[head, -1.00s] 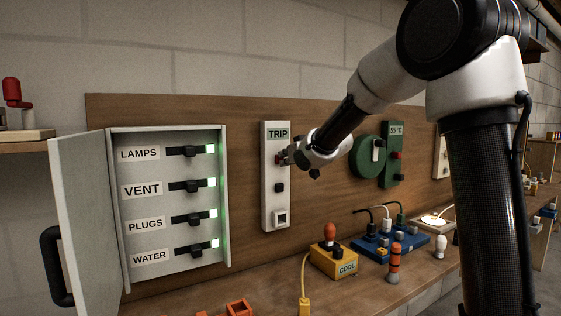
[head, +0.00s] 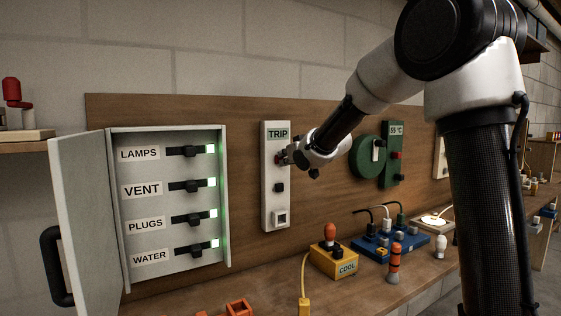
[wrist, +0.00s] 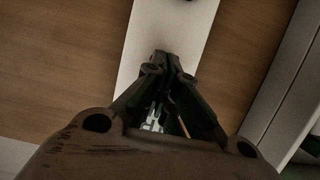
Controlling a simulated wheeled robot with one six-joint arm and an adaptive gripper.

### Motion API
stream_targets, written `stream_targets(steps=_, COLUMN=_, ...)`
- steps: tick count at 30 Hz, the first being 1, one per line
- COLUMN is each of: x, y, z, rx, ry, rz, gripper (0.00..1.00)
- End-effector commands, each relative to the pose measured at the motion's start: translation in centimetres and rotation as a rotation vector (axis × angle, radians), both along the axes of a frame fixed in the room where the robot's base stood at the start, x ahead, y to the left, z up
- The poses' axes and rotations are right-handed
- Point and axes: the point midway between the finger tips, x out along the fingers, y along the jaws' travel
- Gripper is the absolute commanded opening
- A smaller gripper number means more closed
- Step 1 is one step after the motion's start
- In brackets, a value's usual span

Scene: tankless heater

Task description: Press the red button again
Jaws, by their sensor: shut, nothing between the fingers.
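A tall white panel labelled TRIP (head: 276,208) is fixed to the brown board, and it also shows in the wrist view (wrist: 178,25). A small patch of red, likely the red button (head: 278,160), shows in its upper part, beside my fingertips. My gripper (head: 284,157) is shut and empty, with its tips at or very near that spot. In the wrist view the closed fingertips (wrist: 161,58) lie over the white panel, and the button is hidden behind them. I cannot tell whether the tips touch or press it.
Left of the panel is an open cabinet (head: 128,220) with several lit switches. A green 55 °C unit (head: 393,172) is to the right. The bench below holds a yellow COOL box (head: 345,268).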

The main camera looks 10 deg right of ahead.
Motion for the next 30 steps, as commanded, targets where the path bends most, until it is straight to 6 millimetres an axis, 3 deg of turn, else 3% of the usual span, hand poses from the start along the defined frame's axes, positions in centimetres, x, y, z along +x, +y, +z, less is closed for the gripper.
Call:
stream_targets(steps=10, x=0.4, y=0.1, z=0.1, rx=0.000, ry=-0.001, rz=0.000, gripper=0.00)
stream_targets(steps=24, x=-4.3, y=-1.4, z=0.1, rx=-0.001, ry=-0.001, rz=0.000, gripper=0.00)
stream_targets(steps=30, x=-5.1, y=-1.7, z=0.1, rx=-0.001, ry=-0.001, rz=0.000, gripper=0.00)
